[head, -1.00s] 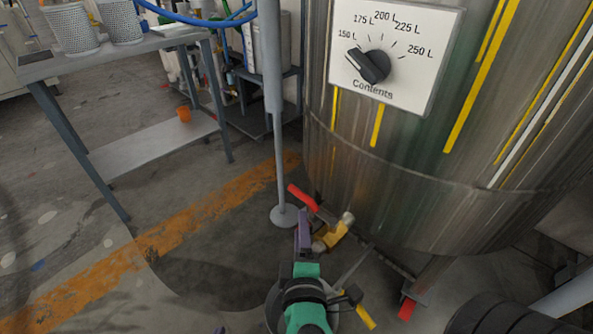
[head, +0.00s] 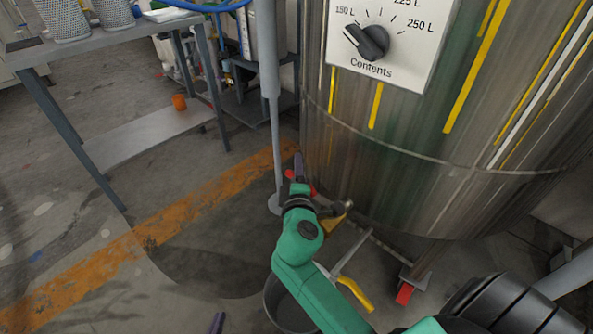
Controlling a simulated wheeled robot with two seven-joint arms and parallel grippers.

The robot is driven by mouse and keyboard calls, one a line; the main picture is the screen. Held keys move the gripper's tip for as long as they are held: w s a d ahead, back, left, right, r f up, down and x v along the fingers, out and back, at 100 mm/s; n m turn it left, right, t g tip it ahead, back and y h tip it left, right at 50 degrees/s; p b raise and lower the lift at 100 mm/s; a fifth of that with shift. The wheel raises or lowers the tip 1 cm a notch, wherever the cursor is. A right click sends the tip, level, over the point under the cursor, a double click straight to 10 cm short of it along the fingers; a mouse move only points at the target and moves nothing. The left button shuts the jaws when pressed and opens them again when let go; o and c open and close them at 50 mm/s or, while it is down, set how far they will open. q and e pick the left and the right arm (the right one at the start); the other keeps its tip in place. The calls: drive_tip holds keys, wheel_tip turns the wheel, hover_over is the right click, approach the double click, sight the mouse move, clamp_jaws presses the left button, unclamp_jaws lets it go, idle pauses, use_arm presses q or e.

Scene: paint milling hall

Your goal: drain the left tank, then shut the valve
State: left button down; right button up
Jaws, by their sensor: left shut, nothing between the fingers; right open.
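The steel tank (head: 400,125) fills the right. The pointer of its contents dial (head: 372,42) is near the 150 L end. The red valve handle (head: 314,188) sits low at the tank's near side, partly hidden, beside the yellow valve body (head: 335,222). My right gripper (head: 299,168), with purple fingers on a green arm, is open and overlaps the handle. I cannot tell whether it touches. A bucket (head: 276,302) stands on the floor below, mostly hidden by my arm. My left gripper (head: 217,322) is shut and empty at the bottom edge, only its tip showing.
A grey post (head: 271,110) stands just left of the valve. A metal table (head: 110,38) with patterned cups is at the upper left, an orange cup (head: 179,102) on its lower shelf. A yellow bar (head: 355,293) juts out near the bucket.

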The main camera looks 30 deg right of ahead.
clamp_jaws()
idle(1.3)
